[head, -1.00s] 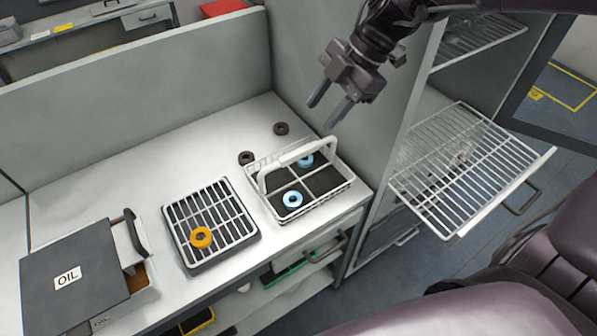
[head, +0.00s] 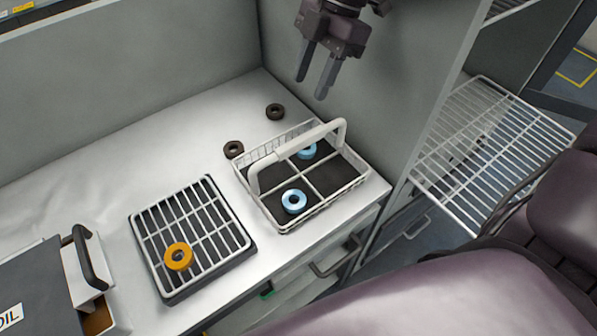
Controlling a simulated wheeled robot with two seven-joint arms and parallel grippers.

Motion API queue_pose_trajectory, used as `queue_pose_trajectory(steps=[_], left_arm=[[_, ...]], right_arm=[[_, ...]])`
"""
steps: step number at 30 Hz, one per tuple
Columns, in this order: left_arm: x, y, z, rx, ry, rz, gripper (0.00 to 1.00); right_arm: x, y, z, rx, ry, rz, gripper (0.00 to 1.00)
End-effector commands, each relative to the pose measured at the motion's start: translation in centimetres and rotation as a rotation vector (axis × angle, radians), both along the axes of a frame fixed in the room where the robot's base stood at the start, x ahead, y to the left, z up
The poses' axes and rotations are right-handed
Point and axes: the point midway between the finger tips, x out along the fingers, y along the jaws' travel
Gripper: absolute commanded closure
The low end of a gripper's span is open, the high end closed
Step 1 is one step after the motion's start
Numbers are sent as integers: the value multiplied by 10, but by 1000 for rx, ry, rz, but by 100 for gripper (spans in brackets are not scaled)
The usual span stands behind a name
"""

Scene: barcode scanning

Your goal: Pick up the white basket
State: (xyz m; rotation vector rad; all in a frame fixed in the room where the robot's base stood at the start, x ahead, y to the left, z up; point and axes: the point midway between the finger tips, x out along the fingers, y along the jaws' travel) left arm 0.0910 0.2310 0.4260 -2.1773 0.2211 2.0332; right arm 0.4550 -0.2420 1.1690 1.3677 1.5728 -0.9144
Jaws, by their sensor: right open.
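The white basket (head: 328,202) stands upright on the light workbench near its right end. Its white handle (head: 296,147) arches over the top. A light blue ring (head: 294,201) lies in its front left compartment, and another blue ring (head: 307,152) lies at the back, partly behind the handle. My right gripper (head: 311,88) hangs above and behind the basket, open and empty, fingers pointing down and apart from the handle. My left gripper is not in view.
A dark tray with a white grid (head: 213,227) and an orange ring (head: 178,256) stands left of the basket. Two dark rings (head: 234,149) lie behind it. An oil box (head: 37,290) is at far left. A grey wall (head: 365,100) and pulled-out wire rack (head: 480,145) are at right.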

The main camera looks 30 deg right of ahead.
Motion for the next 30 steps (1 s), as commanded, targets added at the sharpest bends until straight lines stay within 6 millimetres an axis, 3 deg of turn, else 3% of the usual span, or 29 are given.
queue_pose_trajectory(steps=[1, 6, 12, 19, 30], left_arm=[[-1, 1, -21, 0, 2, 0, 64], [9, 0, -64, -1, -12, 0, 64], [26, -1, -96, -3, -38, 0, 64], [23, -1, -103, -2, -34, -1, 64], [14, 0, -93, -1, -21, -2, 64]], right_arm=[[0, 0, -21, 0, 0, -1, 57], [0, 0, -64, 0, 0, -1, 57], [0, 0, -98, 0, -1, 0, 57], [0, 2, -111, 0, 1, 0, 57], [-5, 19, -150, 0, 5, 1, 57]])
